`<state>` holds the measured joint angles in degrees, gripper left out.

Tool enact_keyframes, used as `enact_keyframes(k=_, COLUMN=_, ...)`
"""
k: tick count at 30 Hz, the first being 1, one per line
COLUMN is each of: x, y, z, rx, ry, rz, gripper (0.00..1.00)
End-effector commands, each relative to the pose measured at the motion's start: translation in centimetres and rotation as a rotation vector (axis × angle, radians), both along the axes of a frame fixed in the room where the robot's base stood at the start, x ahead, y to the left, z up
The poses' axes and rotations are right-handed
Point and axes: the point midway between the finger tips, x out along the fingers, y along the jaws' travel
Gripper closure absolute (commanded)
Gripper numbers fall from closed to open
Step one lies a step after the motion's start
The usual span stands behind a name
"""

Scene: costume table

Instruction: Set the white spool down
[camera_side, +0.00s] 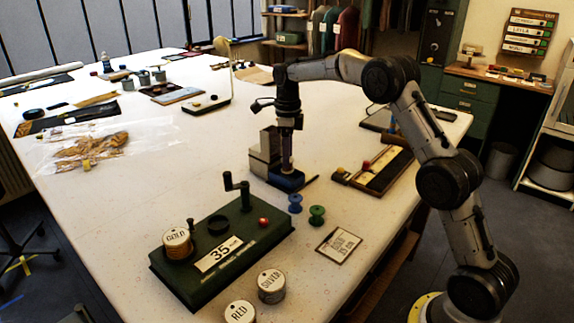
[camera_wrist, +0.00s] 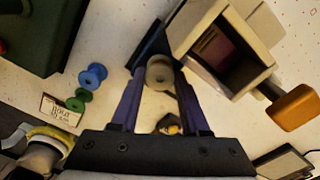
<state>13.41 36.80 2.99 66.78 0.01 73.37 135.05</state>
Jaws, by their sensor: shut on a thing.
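The white spool (camera_wrist: 160,74) shows in the wrist view between the two dark blue fingers of my gripper (camera_wrist: 157,62), near their tips. My gripper is shut on it. In the side view my gripper (camera_side: 287,164) points down beside a grey box-like holder (camera_side: 262,155), and the white spool cannot be made out there. In the wrist view the pale open-topped holder (camera_wrist: 190,24) is just right of the fingertips. Whether the spool touches the table cannot be told.
A blue spool (camera_side: 295,203) and a green spool (camera_side: 317,215) stand nearby, with a label card (camera_side: 339,245) in front. A green base (camera_side: 190,278) with a gold tin (camera_side: 177,243) is front left. A knobbed tray (camera_side: 385,178) is right.

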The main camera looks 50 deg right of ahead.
Motion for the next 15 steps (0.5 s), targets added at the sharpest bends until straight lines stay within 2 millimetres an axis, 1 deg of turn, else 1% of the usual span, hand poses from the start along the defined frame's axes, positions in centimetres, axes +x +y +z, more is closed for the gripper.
enact_keyframes(k=1, x=0.4, y=-0.1, z=-0.7, rx=0.001, ry=0.003, rz=0.000, gripper=1.00)
enact_keyframes(k=6, x=0.2, y=-0.1, z=-3.0, rx=0.001, ry=0.003, rz=0.000, gripper=1.00)
enact_keyframes(k=9, x=0.2, y=-0.1, z=-3.5, rx=0.000, ry=0.001, rz=0.000, gripper=1.00)
enact_keyframes(k=15, x=0.2, y=0.0, z=-3.7, rx=0.001, ry=0.006, rz=0.000, gripper=1.00)
